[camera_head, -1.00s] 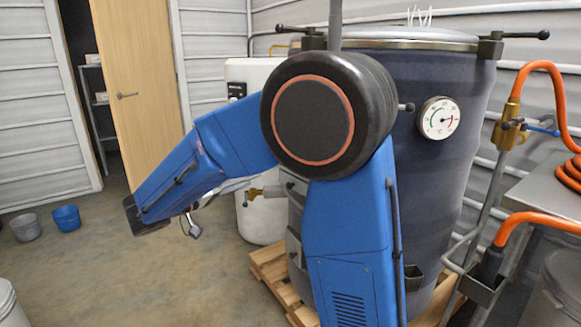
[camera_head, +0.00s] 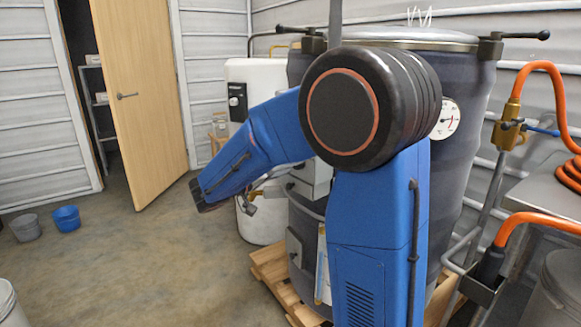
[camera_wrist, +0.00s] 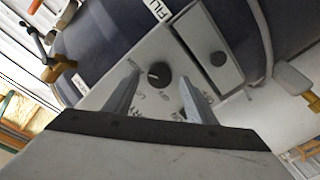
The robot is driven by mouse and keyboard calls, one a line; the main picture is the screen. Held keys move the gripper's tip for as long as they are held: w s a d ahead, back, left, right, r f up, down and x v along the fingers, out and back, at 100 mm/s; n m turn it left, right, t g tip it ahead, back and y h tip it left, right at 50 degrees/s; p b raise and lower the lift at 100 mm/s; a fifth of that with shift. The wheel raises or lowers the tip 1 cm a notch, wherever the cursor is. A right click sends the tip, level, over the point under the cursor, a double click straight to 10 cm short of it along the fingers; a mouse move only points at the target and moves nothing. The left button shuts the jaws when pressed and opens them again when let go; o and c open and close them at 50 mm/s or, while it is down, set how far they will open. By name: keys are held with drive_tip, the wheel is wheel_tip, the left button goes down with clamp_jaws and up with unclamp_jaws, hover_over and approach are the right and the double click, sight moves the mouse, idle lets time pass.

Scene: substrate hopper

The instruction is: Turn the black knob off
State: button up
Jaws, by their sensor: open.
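The black knob (camera_wrist: 158,74) shows in the wrist view, round, with a small pale mark toward its left side. It sits on a pale grey panel (camera_wrist: 148,52) with small dark lettering around it, too blurred to read surely. My gripper (camera_wrist: 157,80) is open, its two grey fingers apart on either side of the knob in the picture. I see no contact, and the gap in depth is unclear. In the head view my arm's folded blue links hide most of the gripper and I cannot make out the knob.
A grey box (camera_wrist: 205,40) with a dark round button stands beside the panel. A brass valve (camera_wrist: 58,68) is at the left. The dark drum (camera_head: 460,160) stands on a wooden pallet (camera_head: 270,270), with a white tank (camera_head: 255,80) behind. Floor at left is mostly clear.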

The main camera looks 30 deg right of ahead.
drive_tip(key=shift+w+d, duration=0.1)
drive_tip(key=shift+d, duration=0.55)
drive_tip(key=shift+c, duration=0.2)
drive_tip(key=c, duration=1)
drive_tip(key=shift+n, duration=0.4)
drive_tip(key=n, duration=2.3)
drive_tip(key=shift+f, duration=0.1)
